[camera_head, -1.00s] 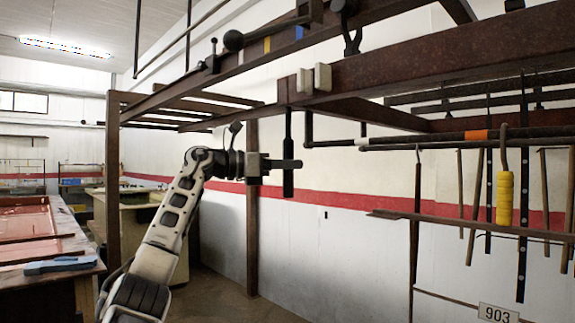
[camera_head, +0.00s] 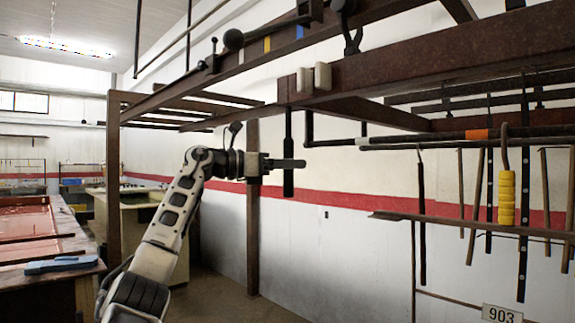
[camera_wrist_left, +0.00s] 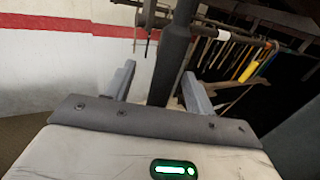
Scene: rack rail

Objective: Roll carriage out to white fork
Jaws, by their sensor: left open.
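A dark handle (camera_head: 288,180) hangs upright from the brown rail beam; I take it to be part of the carriage, whose upper part I cannot make out clearly. My left gripper (camera_head: 287,163) is at the handle's height. In the left wrist view the handle (camera_wrist_left: 172,60) stands between the two spread grey fingers (camera_wrist_left: 160,85), with visible gaps on both sides. Two pale blocks (camera_head: 314,77) sit on the beam above. A white band (camera_head: 362,141) marks the dark rod to the right; I cannot tell which part is the white fork. My right gripper is out of view.
Overhead brown beams (camera_head: 440,62) run across the view. A yellow-gripped hook (camera_head: 506,198) and several dark bars hang at the right, above a 903 plate (camera_head: 501,314). A workbench with a blue tool (camera_head: 61,265) stands at the left. A brown post (camera_head: 252,215) stands behind my gripper.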

